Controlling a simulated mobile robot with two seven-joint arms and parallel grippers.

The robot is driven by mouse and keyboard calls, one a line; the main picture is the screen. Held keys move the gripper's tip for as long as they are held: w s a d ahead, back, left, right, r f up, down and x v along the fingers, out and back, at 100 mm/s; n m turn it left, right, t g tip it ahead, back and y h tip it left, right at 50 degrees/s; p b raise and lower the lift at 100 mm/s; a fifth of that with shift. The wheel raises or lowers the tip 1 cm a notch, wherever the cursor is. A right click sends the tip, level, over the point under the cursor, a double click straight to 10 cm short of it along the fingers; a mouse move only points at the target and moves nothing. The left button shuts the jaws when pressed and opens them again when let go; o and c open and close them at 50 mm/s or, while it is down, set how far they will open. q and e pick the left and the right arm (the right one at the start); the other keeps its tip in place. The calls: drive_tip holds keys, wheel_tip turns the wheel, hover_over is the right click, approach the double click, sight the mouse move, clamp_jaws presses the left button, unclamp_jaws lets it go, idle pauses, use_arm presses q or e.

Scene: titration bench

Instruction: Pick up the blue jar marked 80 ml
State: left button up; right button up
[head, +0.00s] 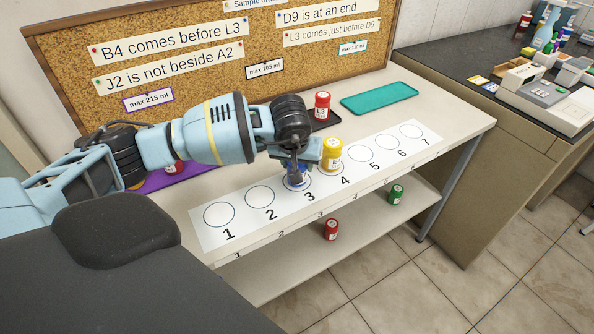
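A small blue jar (304,178) stands on the circle marked 3 of the white numbered strip and is mostly hidden by my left gripper (297,176). The gripper comes down from above, with a finger in front of the jar. I cannot tell whether its fingers touch or grip the jar. No volume label on the jar can be read. My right gripper is not in view.
A yellow jar (332,154) stands close by at circle 4. A red jar (322,107) is on a black tray, and another (173,168) is on a purple mat (193,173). A teal tray (379,97) is empty. The lower shelf holds red (331,229) and green (396,194) jars.

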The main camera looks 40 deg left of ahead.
use_arm(q)
drive_tip(key=shift+r, duration=0.15)
drive_tip(key=shift+r, duration=0.6)
wheel_tip(320, 180, up, 2)
drive_tip(key=shift+r, duration=0.15)
drive_tip(key=s+d+r+b, duration=0.1)
drive_tip(key=s+d, duration=0.9)
drive_tip(key=s, duration=0.2)
drive_tip(key=shift+s, duration=0.35)
drive_tip(key=shift+r, duration=0.15)
